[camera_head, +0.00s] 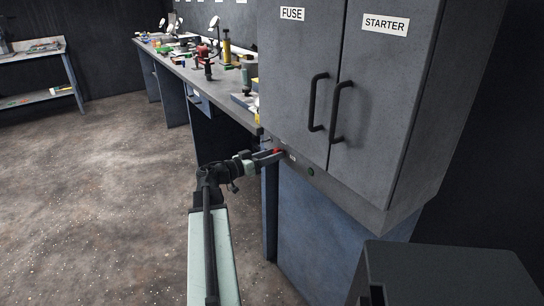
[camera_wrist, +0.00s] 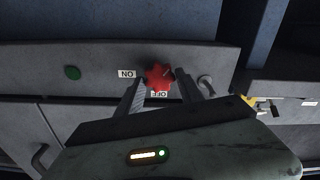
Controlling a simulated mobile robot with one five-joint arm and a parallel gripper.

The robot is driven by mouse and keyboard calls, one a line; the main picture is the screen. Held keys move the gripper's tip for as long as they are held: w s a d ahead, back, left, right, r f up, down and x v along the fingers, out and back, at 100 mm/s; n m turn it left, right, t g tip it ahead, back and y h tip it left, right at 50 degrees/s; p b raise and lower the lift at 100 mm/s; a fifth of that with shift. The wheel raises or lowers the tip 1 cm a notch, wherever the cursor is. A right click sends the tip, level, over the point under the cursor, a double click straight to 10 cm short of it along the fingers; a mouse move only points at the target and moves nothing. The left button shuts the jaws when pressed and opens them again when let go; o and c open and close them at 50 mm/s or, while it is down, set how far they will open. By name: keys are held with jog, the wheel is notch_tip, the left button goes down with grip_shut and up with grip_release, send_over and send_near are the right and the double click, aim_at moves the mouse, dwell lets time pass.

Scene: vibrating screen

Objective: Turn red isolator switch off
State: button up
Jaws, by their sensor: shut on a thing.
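The red isolator switch (camera_wrist: 158,77) is a star-shaped knob on the grey panel, between the fingers in the wrist view. An ON label (camera_wrist: 127,74) is to its left and an OFF label (camera_wrist: 160,94) just below it, both upside down. My gripper (camera_wrist: 161,82) is shut on the knob, one finger on each side. In the head view only a bit of red (camera_head: 277,151) shows at the tip of my gripper (camera_head: 270,157). Which label the knob points to I cannot tell.
A green button (camera_wrist: 73,72) is on the same panel; it also shows in the head view (camera_head: 311,171). A metal ring-like fitting (camera_wrist: 206,86) is right of the knob. FUSE and STARTER cabinet doors (camera_head: 375,100) with black handles are above. A cluttered workbench (camera_head: 222,92) runs behind.

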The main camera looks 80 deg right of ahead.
jog(key=shift+w+n, duration=0.1)
jog(key=shift+n, duration=3.6)
jog(key=o, duration=1.4)
jog(key=v, duration=0.7)
jog(key=shift+w+a, duration=0.2)
jog(key=shift+w, duration=0.1)
